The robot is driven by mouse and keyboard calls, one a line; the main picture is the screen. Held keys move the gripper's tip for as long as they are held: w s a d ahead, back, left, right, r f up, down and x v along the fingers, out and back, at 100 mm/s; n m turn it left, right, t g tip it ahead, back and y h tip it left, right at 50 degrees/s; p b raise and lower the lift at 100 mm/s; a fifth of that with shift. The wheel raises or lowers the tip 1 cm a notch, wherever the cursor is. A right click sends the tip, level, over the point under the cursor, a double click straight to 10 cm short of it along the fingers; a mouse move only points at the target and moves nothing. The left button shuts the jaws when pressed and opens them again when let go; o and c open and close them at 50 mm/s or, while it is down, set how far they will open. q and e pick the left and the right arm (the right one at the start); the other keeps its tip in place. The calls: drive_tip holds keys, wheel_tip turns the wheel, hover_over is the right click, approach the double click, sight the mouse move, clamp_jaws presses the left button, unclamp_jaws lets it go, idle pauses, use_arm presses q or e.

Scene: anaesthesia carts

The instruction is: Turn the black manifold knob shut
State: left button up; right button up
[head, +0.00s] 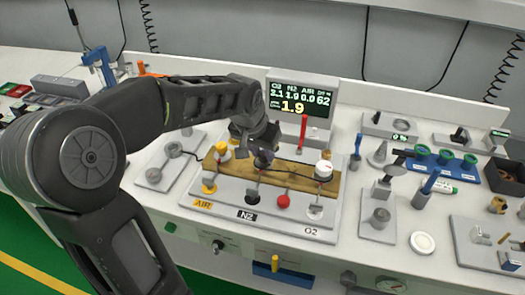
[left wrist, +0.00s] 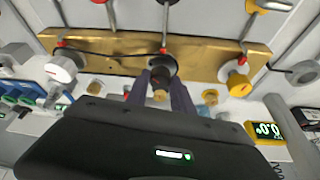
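The black manifold knob (left wrist: 163,64) sits at the middle of the brass manifold bar (left wrist: 108,43) in the left wrist view, between the white knob (left wrist: 64,66) and the yellow knob (left wrist: 237,80). My left gripper (left wrist: 162,82) has one finger on each side of the black knob, and the fingers look shut on it, covering parts of its sides. In the head view my left gripper (head: 262,150) comes down over the middle of the bar (head: 300,176), and the black knob is largely hidden there. My right gripper is not in view.
A display (head: 300,103) showing 1.9 stands behind the manifold. A red upright handle (head: 303,132) rises nearby.

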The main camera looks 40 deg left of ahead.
use_arm(q)
clamp_jaws()
drive_tip(key=shift+m, duration=0.4)
drive_tip(key=shift+a+m+h, duration=0.15)
drive_tip(key=shift+m+h, duration=0.35)
drive_tip(key=shift+m, duration=0.3)
drive_tip(key=m+h, duration=0.1)
drive_tip(key=m, duration=0.2)
drive_tip(key=shift+w+a+f+b, duration=0.1)
drive_tip(key=shift+b, duration=0.25)
drive_tip(key=shift+m+g+h+b, duration=0.4)
drive_tip(key=shift+m+h+b, duration=0.35)
drive_tip(key=shift+m, duration=1.25)
drive_tip(key=o, duration=0.5)
unclamp_jaws()
